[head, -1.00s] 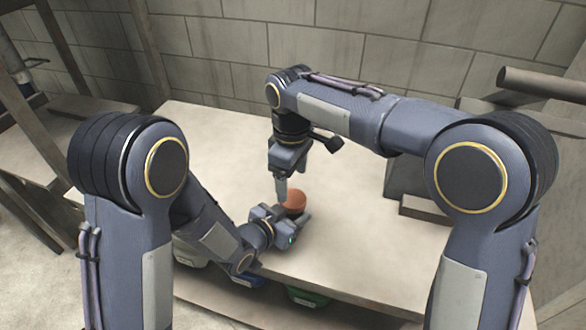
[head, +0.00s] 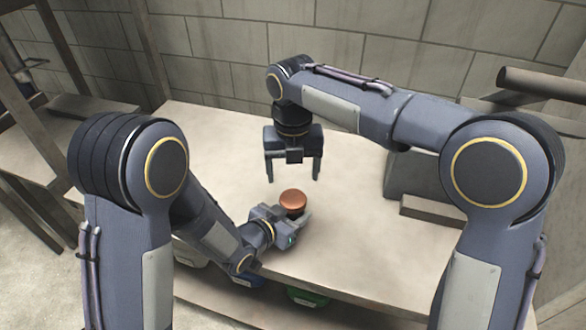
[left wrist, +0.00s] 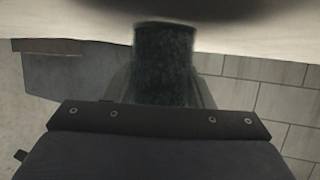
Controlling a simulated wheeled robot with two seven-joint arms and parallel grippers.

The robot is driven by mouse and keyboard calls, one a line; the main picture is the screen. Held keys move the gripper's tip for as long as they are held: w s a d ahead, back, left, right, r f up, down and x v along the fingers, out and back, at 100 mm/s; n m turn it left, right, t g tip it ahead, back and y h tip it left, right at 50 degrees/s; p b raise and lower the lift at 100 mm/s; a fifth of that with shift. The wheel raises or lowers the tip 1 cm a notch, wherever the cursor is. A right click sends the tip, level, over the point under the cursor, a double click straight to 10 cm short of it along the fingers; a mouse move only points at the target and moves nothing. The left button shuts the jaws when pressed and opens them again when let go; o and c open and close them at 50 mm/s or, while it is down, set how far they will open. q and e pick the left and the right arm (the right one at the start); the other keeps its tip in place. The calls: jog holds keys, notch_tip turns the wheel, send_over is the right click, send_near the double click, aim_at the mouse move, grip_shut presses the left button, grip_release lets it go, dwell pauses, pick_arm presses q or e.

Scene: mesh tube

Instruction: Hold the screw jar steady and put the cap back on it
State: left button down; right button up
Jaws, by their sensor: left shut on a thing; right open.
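The copper-coloured cap (head: 293,198) lies level at the top of the screw jar, in front of the middle of the table. I cannot tell how tightly it sits. My left gripper (head: 292,219) is shut around the jar body just below the cap and largely hides it in the head view. The left wrist view shows a dark, speckled cylinder (left wrist: 165,65), which looks like the jar body, between the fingers. My right gripper (head: 293,178) is open and empty, its two fingers spread and pointing down, above and behind the cap without touching it.
The pale table (head: 350,240) is clear around the jar. A grey block with a step (head: 430,212) stands at the right. Bins, one of them green (head: 307,297), sit below the front edge. A block wall (head: 240,55) closes the back.

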aim_at(293, 198)
dwell(0.3)
jog(key=shift+f, duration=4.05)
jog(key=c, duration=1)
jog(key=m, duration=1.6)
